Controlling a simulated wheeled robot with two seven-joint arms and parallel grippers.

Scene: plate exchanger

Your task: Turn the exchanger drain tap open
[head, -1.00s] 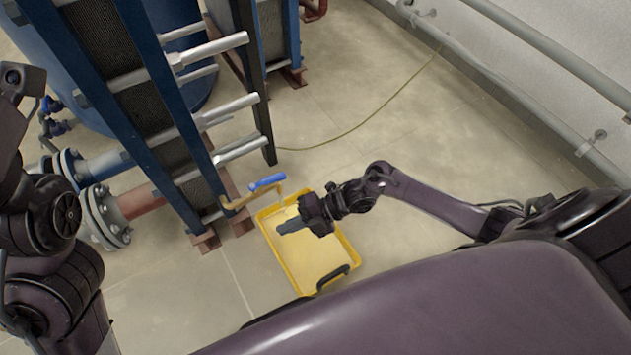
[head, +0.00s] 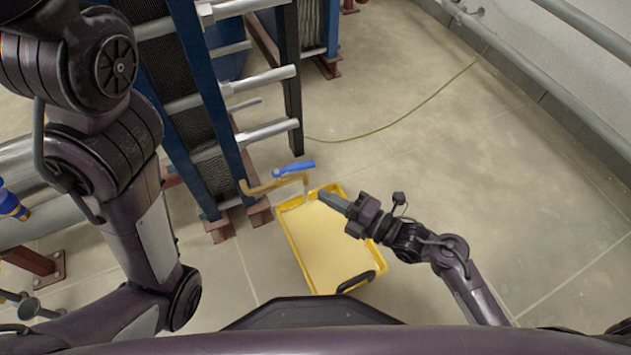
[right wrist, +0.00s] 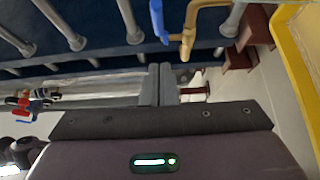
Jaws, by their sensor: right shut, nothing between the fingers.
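The drain tap has a blue lever handle (head: 294,168) on a brass pipe (head: 268,186) that comes out of the exchanger's lower side. In the right wrist view the blue handle (right wrist: 159,20) and the brass pipe (right wrist: 187,38) show at the top, beyond the fingertips. My right gripper (head: 328,199) is shut and empty, a little right of and below the tap in the head view, over the yellow tray. It touches nothing that I can see. In the right wrist view its closed fingers (right wrist: 160,72) point up the picture. My left arm crosses the left side, but its gripper is out of view.
A yellow tray (head: 298,268) with pale contents and a black handle lies on the floor under the tap. The plate exchanger's blue frame (head: 207,110) and metal tie bars (head: 262,80) stand at left.

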